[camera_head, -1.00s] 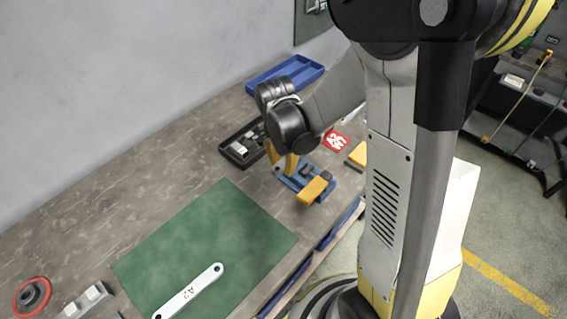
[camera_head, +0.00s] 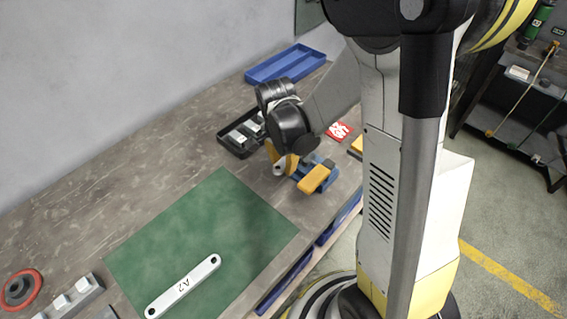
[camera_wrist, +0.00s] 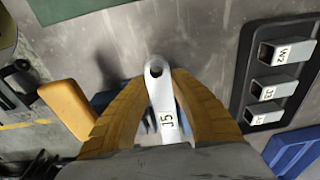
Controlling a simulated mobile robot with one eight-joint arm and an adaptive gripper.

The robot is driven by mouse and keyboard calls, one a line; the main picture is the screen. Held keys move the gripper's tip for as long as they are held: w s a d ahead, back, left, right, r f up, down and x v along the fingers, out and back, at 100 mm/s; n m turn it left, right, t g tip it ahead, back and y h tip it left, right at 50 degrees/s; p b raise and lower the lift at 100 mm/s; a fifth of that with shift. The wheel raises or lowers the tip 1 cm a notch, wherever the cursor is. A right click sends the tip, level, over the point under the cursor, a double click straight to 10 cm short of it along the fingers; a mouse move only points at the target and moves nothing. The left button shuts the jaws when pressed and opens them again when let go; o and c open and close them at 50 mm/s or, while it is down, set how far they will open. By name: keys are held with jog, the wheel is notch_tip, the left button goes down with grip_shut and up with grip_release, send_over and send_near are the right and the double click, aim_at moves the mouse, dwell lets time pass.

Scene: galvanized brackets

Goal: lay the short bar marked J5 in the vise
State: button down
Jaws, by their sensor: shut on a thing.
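My gripper (camera_head: 281,160) is shut on the short bar marked J5 (camera_wrist: 160,95), a pale bar with a round hole at its end. In the wrist view the bar points away between the two yellow fingers, its label facing the camera. In the head view only its holed end (camera_head: 279,170) shows beside the fingers. The small blue vise (camera_head: 306,181) with orange-yellow parts is at the gripper, just right of the fingers. In the wrist view its orange-yellow block (camera_wrist: 68,107) is left of the fingers. I cannot tell whether the bar touches the vise; the fingers hide much of it.
A black tray (camera_head: 235,151) of marked brackets stands behind the gripper. A blue tray (camera_head: 287,65) is farther back. A longer bar marked A2 (camera_head: 183,287) lies on the green mat (camera_head: 195,235). A red card (camera_head: 340,131) lies right of the gripper.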

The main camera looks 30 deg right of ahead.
jog(key=c, duration=1.2)
grip_release()
jog(key=shift+o, duration=0.2)
jog(key=shift+r, duration=0.1)
notch_tip(320, 180, up, 12)
jog(key=a, duration=0.1)
jog(key=shift+s, duration=0.25)
jog(key=s+a+r+n+t, duration=0.1)
jog(key=s+r+n+t, duration=0.2)
jog(key=s+n, duration=0.2)
jog(key=s+a+r+n+t+y, duration=0.1)
jog(key=s+a+r+n+t, duration=0.1)
jog(key=s+n, duration=0.3)
jog(key=r+n+t, duration=0.1)
jog(key=n, duration=0.2)
jog(key=shift+a+n+t, duration=0.2)
jog(key=shift+n+t, duration=0.1)
jog(key=shift+t, duration=0.1)
